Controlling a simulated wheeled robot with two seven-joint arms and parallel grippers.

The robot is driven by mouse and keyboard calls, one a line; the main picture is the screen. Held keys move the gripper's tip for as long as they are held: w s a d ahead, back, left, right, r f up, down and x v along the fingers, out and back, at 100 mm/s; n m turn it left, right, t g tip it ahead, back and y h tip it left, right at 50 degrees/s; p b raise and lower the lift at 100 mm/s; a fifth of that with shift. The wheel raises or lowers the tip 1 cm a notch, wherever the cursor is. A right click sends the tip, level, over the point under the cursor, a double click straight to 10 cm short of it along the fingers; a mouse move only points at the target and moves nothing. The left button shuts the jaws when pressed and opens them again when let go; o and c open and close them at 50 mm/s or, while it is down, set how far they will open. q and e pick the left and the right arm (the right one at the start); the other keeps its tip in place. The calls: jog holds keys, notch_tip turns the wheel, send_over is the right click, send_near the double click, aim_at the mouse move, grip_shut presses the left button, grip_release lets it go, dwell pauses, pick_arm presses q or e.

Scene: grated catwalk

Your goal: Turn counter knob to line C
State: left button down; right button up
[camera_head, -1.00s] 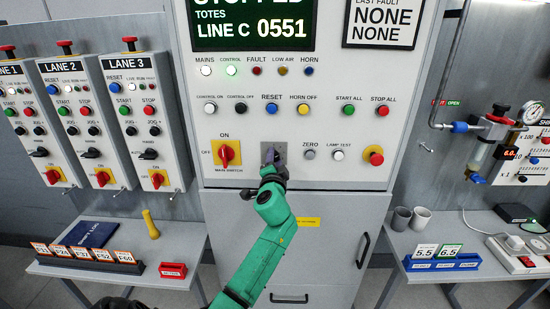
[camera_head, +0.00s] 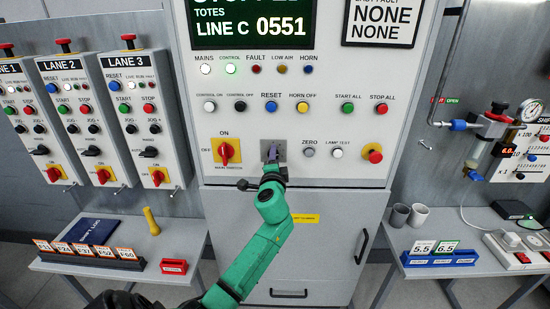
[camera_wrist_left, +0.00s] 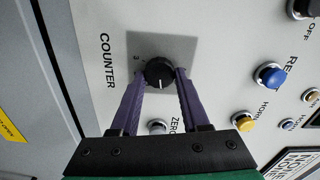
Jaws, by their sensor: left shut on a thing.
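The counter knob (camera_wrist_left: 159,73) is a small round black knob on a grey square plate beside the word COUNTER in the left wrist view. My left gripper (camera_wrist_left: 160,77) has its two purple fingers on either side of the knob, shut on it. In the head view my left gripper (camera_head: 271,155) reaches the plate (camera_head: 281,146) from below and hides the knob. The display (camera_head: 253,27) above reads TOTES LINE C 0551. A small mark like a 3 shows beside the knob; its other marks are hidden or too small. My right gripper is not in view.
The red main switch (camera_head: 227,153) is left of the gripper. The ZERO button (camera_head: 309,152) is close on its right, with the LAMP TEST button (camera_head: 337,153) beyond. The RESET button (camera_head: 271,106) is above. Side tables flank the cabinet (camera_head: 325,230).

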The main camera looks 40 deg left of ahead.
pick_arm(q)
jog(key=shift+a+r, duration=0.1)
jog(key=shift+r, duration=0.25)
jog(key=shift+c, duration=2.2)
grip_release()
jog(key=shift+o, duration=0.2)
jog(key=shift+w+a+f, duration=0.1)
jog(key=shift+a+f, duration=0.1)
jog(key=shift+f, duration=0.1)
jog(key=b+v, duration=0.3)
jog(key=v, duration=1.1)
jog(key=shift+s+d+b, duration=0.2)
jog(key=shift+b, duration=0.15)
